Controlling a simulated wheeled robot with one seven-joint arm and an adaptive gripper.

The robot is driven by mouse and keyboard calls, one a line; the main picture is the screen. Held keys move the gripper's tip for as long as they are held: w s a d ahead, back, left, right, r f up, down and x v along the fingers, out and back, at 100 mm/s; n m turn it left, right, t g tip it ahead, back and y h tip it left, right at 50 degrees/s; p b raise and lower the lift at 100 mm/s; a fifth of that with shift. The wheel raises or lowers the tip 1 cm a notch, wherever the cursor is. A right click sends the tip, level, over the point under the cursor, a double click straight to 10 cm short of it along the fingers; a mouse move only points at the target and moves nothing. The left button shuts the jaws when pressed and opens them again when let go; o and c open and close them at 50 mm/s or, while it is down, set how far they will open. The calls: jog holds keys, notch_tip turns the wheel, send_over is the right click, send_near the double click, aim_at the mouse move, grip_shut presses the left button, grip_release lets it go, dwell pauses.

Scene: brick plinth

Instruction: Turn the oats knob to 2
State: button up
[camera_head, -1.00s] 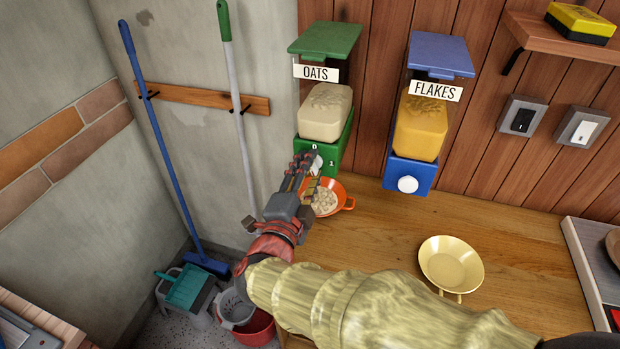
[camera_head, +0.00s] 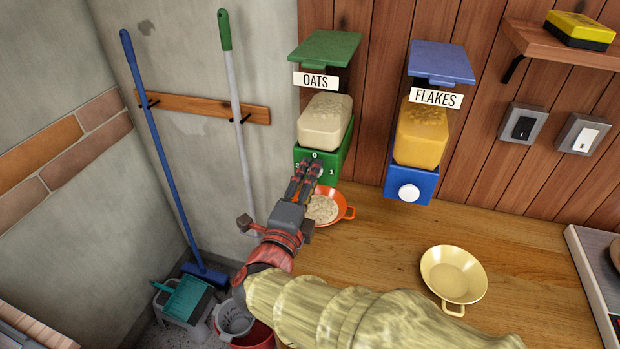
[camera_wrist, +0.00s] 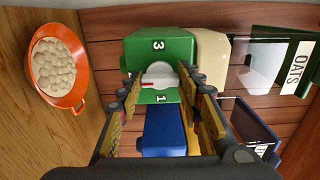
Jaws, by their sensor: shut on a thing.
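The green oats dispenser (camera_head: 323,156) hangs on the wood wall under the OATS label (camera_head: 316,81), its hopper (camera_head: 326,121) pale with oats. My gripper (camera_head: 312,168) is in front of the dispenser, its fingers shut on the white oats knob (camera_wrist: 158,69) and hiding most of it in the head view. In the wrist view the picture lies sideways, with the 3 at the top and the 1 at the bottom beside the knob. A red mark shows on the knob's lower part. In the head view the 0 is above and the 1 to the right.
An orange pan (camera_head: 339,198) of oats stands beneath, close to my gripper. The blue flakes dispenser (camera_head: 406,182) with its white knob (camera_head: 408,193) is to the right. An empty yellow pan (camera_head: 453,274) sits on the wooden counter (camera_head: 385,240). Two brooms lean at the left.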

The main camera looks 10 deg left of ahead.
jog(key=shift+f, duration=0.2)
jog(key=o, duration=1)
jog(key=shift+o, duration=0.8)
jog(key=shift+r, duration=0.15)
jog(key=shift+s, duration=0.15)
jog(key=s+a, duration=0.1)
jog(key=s, duration=1)
jog(key=shift+s, duration=0.35)
